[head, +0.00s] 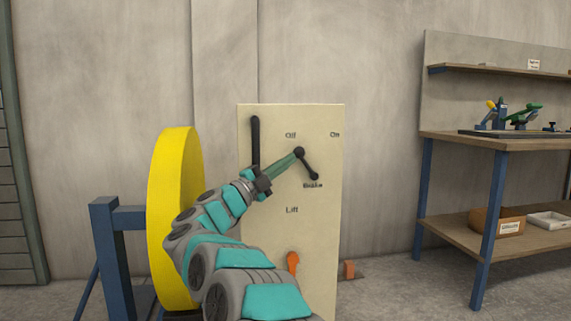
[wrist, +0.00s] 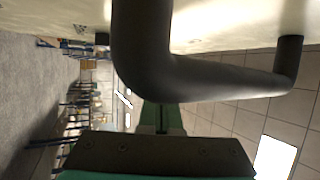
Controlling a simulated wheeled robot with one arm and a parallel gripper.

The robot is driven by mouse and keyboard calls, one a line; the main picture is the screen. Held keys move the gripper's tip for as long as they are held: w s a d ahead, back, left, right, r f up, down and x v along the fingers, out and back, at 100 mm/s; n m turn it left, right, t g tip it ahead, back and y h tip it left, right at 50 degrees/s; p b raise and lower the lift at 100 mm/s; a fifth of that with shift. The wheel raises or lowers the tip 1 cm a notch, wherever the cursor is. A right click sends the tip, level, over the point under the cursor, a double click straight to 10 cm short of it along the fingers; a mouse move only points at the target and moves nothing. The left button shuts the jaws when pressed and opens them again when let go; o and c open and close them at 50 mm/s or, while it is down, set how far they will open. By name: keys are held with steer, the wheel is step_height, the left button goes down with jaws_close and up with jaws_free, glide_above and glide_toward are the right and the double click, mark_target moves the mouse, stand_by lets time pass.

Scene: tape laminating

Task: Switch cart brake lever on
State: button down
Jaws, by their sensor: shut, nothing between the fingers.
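The brake lever (head: 308,165) is a short dark lever on the cream cart panel (head: 265,225), above the "Brake" label. It leans up and left, with its dark knob towards "Off"; "On" is printed farther right. My gripper (head: 295,156) reaches in from the lower left. Its green fingers are shut and empty, with the tips at the knob in the head view; I cannot tell whether they touch. In the wrist view the shut fingers (wrist: 161,118) sit behind a large dark bent bar (wrist: 200,78) that crosses close to the camera and partly hides them.
A dark vertical handle (head: 255,145) stands on the panel's left side. An orange lever (head: 293,262) is lower down, below the "Lift" label. A yellow wheel (head: 174,190) on a blue frame is at left. A workbench (head: 465,145) stands at right.

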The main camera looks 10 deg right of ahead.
steer(key=shift+d+r+m+g+y+p, duration=0.75)
steer(key=shift+d+r+y+p, duration=0.4)
steer(key=shift+p, duration=1.5)
steer(key=shift+d+r+m+g+y+p, duration=0.7)
steer(key=shift+d+r+y+p, duration=0.4)
steer(key=shift+p, duration=1.5)
steer(key=shift+d+f, duration=0.15)
